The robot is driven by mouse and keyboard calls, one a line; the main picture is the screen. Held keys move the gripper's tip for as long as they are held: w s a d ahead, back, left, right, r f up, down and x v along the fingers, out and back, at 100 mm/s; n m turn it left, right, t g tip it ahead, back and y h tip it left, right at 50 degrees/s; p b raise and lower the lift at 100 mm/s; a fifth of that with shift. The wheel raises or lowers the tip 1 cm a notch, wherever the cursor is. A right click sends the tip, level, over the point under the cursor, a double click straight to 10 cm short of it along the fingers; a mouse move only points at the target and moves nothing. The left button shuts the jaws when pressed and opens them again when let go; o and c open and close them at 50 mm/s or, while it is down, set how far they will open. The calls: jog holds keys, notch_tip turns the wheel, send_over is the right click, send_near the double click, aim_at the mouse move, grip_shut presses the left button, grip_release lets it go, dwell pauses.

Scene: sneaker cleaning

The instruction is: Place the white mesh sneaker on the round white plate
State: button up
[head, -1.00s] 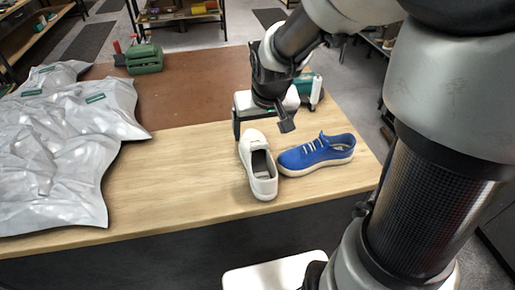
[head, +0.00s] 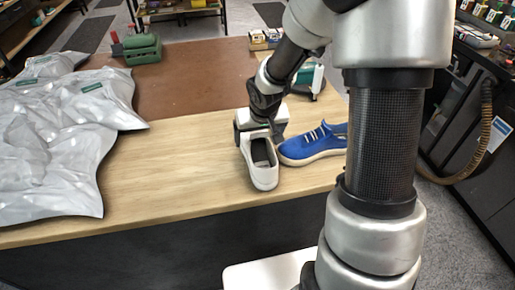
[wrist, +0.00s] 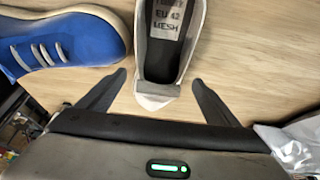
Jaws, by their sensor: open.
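The white mesh sneaker (head: 264,176) lies on the wooden table next to a blue sneaker (head: 312,146). In the wrist view the white sneaker (wrist: 189,63) shows its dark opening and a label reading EU 42 MESH. My gripper (head: 259,131) is low at the sneaker's far end in the head view. In the wrist view my gripper (wrist: 158,95) is open, with one finger on each side of the sneaker's near end and visible gaps to it. The blue sneaker (wrist: 70,32) is at the upper left there. I cannot make out a round white plate.
Grey plastic packages (head: 58,145) cover the table's left side. A brown mat (head: 195,85) lies behind, with a green tool (head: 143,49) at its back edge. A white-and-teal bottle (head: 317,82) stands behind the blue sneaker. The wood left of the white sneaker is clear.

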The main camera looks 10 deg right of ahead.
jog(key=shift+x, duration=1.5)
jog(key=shift+w+r, duration=0.1)
jog(key=c, duration=1.5)
notch_tip(320, 180, up, 9)
jog(key=shift+d+r+p, duration=0.1)
jog(key=shift+p, duration=0.85)
jog(key=s+f, duration=0.1)
jog(key=s, duration=0.1)
jog(key=s+f+p, duration=0.1)
jog(key=s, duration=0.2)
jog(key=s+f+p, duration=0.1)
jog(key=s, duration=0.2)
jog(key=shift+s+f, duration=0.1)
jog(key=shift+f, duration=0.15)
